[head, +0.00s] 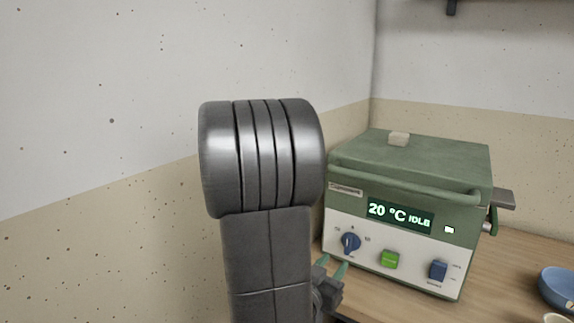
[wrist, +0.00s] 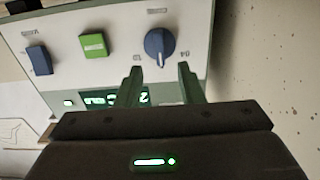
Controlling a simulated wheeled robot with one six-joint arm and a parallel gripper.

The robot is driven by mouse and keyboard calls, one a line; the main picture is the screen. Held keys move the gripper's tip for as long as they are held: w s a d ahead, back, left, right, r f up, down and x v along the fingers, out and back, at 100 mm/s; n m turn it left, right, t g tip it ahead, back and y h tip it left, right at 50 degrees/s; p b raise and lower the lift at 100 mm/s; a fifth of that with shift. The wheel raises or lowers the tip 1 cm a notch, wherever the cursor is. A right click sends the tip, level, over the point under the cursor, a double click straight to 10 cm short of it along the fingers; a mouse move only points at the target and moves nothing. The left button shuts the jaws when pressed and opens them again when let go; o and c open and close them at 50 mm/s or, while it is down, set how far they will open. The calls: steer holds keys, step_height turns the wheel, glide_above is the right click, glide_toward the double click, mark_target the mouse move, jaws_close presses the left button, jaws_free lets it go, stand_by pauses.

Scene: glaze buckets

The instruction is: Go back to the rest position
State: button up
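My gripper (head: 335,271) is at the lower left of the kiln's front panel in the head view, partly hidden behind my dark arm. In the wrist view its two green fingers (wrist: 159,80) stand apart with nothing between them. They point at the blue dial (wrist: 159,44), and the tips appear just short of it or beside it; I cannot tell whether they touch. The dial also shows in the head view (head: 351,243).
The green kiln (head: 410,160) has its lid down and reads "20 °C IDLE". Its panel has a green button (head: 390,259) and a blue switch (head: 438,270). A blue bowl (head: 558,287) stands right on the wooden table (head: 500,275). A speckled wall (head: 110,120) is at the left.

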mark_target(347, 247)
steer(key=v, duration=0.7)
steer(key=x, duration=1.4)
steer(key=shift+w+d, duration=0.1)
steer(key=shift+d, duration=0.1)
steer(key=shift+a+m+b, duration=0.15)
steer(key=shift+m+b, duration=0.25)
steer(key=shift+m, duration=0.5)
steer(key=m, duration=0.3)
steer(key=shift+m, duration=2.7)
